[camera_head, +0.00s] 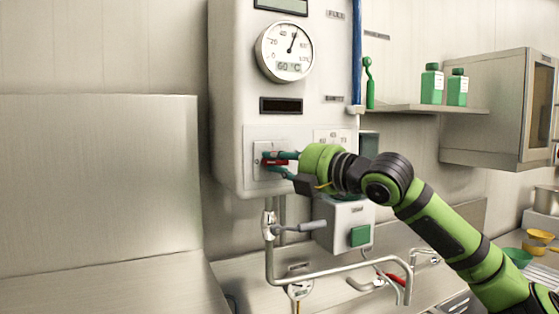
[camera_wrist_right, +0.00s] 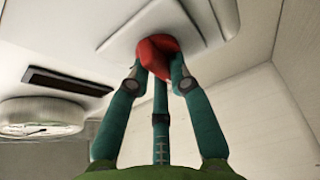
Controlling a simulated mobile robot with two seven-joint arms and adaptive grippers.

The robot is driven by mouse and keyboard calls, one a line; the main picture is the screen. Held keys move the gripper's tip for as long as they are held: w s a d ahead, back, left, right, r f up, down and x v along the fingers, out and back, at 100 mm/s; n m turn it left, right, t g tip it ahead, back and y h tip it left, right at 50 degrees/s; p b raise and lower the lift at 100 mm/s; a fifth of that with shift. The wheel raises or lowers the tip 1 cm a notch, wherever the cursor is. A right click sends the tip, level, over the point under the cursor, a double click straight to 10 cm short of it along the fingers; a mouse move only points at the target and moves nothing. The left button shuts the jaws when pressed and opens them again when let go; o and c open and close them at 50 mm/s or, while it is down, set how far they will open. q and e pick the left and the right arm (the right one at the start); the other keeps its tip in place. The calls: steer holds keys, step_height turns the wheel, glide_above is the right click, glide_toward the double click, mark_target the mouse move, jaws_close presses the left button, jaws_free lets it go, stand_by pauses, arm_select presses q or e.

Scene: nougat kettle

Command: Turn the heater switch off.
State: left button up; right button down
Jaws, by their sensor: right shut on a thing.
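The heater switch (camera_head: 274,162) is a red knob on a pale plate (camera_head: 262,148) on the front of the white heater box (camera_head: 232,90). My right gripper (camera_head: 272,164) comes in from the right and is shut on the red knob. In the right wrist view the knob (camera_wrist_right: 157,55) sits between the teal fingers (camera_wrist_right: 158,75), which touch it from the sides and below. The fingers cover part of the knob, and I cannot tell its exact angle. My left gripper is not in view.
A round gauge (camera_head: 285,50) with a 60 °C readout is above the switch. A shelf (camera_head: 430,108) with green bottles (camera_head: 432,86) is at right.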

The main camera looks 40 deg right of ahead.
steer(key=shift+n, duration=0.6)
steer(key=c, duration=1.4)
jaws_free()
steer(key=shift+s, duration=0.8)
steer(key=s+d, duration=0.1)
steer(key=s, duration=0.9)
steer(key=shift+s, duration=0.15)
